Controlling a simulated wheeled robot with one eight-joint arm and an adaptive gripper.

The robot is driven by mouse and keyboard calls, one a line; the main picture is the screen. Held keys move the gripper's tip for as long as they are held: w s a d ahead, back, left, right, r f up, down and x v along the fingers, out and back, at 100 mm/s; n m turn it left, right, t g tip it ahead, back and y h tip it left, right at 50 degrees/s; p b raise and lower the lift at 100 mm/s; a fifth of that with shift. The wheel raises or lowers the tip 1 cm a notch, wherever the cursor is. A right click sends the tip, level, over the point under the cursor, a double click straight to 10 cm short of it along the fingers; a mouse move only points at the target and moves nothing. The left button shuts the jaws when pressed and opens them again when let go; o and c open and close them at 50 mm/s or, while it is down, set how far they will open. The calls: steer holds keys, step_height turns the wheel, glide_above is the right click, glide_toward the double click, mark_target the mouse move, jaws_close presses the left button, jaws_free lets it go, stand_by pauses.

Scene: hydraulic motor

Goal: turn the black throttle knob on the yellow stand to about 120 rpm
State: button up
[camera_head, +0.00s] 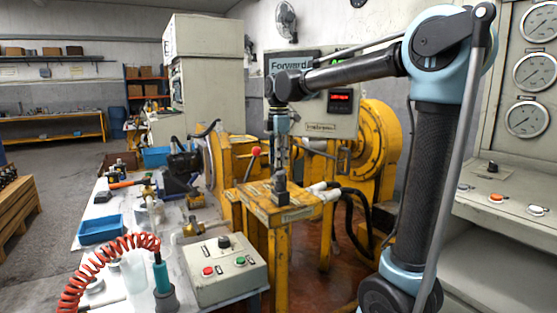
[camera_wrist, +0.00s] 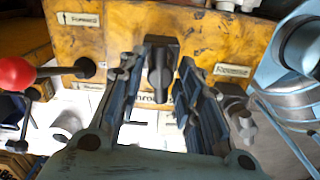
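The yellow stand (camera_head: 300,208) is in the middle of the head view. Its black throttle knob (camera_wrist: 160,68) shows upright in the wrist view, above a partly hidden "Throttle" label (camera_wrist: 150,98). My gripper (camera_head: 281,168) points down at the stand top. In the wrist view its two fingers (camera_wrist: 167,80) are spread, with the knob between their far ends. A gap shows at the right finger; I cannot tell whether the left finger touches. A red display (camera_head: 340,97) is lit on the panel behind; its digits are too small to read.
A red-ball lever (camera_wrist: 16,74) stands left of the knob; it also shows in the head view (camera_head: 255,151). Grey parts (camera_wrist: 238,115) lie right of my gripper. A button box (camera_head: 228,268) and a coiled red hose (camera_head: 90,268) are on the bench. Hoses hang right of the stand.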

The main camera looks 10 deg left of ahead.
jaws_close()
steer(key=shift+m, duration=1)
steer(key=o, duration=0.6)
jaws_free()
step_height(320, 180, up, 12)
